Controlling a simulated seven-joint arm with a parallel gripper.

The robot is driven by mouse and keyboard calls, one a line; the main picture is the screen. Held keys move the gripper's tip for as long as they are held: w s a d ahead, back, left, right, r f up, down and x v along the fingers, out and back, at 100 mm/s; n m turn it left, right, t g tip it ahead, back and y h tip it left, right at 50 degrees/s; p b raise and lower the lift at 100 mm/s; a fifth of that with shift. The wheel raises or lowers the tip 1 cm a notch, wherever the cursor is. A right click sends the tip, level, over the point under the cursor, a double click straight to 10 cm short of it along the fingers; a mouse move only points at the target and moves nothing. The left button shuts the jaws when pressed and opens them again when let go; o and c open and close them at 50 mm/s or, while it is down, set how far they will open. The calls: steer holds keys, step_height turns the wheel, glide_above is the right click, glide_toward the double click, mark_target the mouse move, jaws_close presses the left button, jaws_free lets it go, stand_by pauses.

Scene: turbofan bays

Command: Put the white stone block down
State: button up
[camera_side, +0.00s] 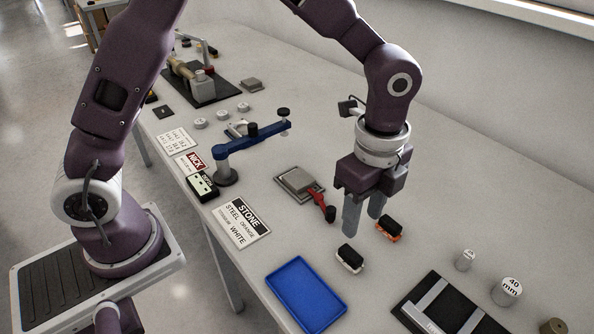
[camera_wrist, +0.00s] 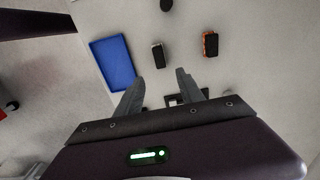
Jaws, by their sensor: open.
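Nothing is between the fingers. Their exact height over the table is hard to tell.
The blue tray (camera_side: 305,295) is empty. A sign (camera_side: 241,221) reads STONE, STEEL ORANGE, WHITE. A black fixture (camera_side: 440,308) and metal cylinders (camera_side: 507,290) stand at right. Bare table surrounds the white block.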

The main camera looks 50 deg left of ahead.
steer(key=s+a+r+n+t, duration=0.1)
steer(key=s+a+r+n, duration=0.1)
steer(key=a+r+n, duration=0.35)
steer(key=s+a+r+n+t, duration=0.2)
steer(key=s+a+r+n, duration=0.2)
steer(key=s, duration=0.4)
steer(key=s+a+r+n+t, duration=0.2)
steer(key=s+a+r+n, duration=0.2)
steer(key=s+a+n, duration=0.2)
steer(key=s+n, duration=0.2)
steer(key=s, duration=0.1)
steer(key=shift+a+r+t, duration=0.3)
steer(key=shift+a, duration=0.05)
